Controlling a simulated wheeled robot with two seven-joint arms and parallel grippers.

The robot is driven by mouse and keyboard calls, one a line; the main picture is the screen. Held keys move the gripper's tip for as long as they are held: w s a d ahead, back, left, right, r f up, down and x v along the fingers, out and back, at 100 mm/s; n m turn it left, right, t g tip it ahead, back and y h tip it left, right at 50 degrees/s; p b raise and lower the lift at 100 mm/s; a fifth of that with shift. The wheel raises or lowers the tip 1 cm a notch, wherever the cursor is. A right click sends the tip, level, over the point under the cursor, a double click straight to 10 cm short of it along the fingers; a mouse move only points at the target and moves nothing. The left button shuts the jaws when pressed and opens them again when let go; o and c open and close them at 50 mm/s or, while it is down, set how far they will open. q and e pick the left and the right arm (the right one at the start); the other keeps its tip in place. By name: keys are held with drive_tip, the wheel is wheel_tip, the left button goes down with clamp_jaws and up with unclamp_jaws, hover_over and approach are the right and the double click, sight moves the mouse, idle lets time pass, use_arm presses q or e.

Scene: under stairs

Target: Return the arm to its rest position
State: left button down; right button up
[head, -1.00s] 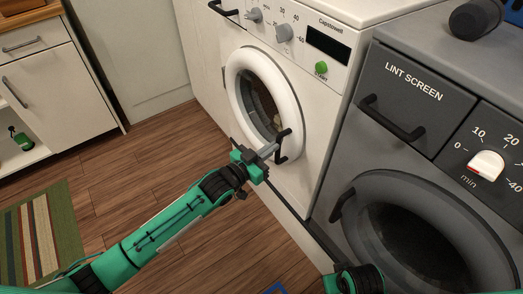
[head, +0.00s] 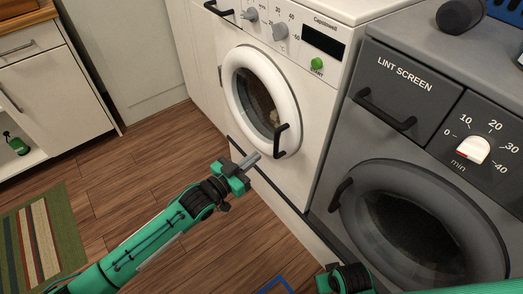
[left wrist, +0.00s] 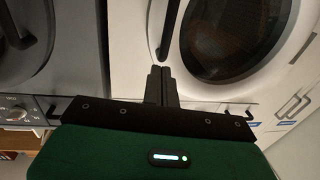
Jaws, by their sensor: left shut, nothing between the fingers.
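My left gripper (head: 252,159) is shut and empty in the head view, in front of and to the left of the white washer's door. In the left wrist view its two fingers (left wrist: 161,73) are together, with the washer's dark door handle (left wrist: 170,28) beyond them. The white washer (head: 222,60) has a round door (head: 236,78) that looks closed, with a black handle (head: 281,141) at its right side. At the bottom right of the head view, part of my right arm (head: 345,280) shows; its gripper's fingers cannot be made out.
A grey dryer (head: 330,190) with a round door stands right of the washer. A white cabinet (head: 50,85) stands at the left, with a green bottle (head: 17,143) on its low shelf. A striped rug (head: 40,240) lies at lower left. The wooden floor (head: 130,170) between is clear.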

use_arm(q)
drive_tip(key=v, duration=0.6)
drive_tip(key=shift+s, duration=0.2)
use_arm(e)
drive_tip(key=shift+d+f, duration=0.1)
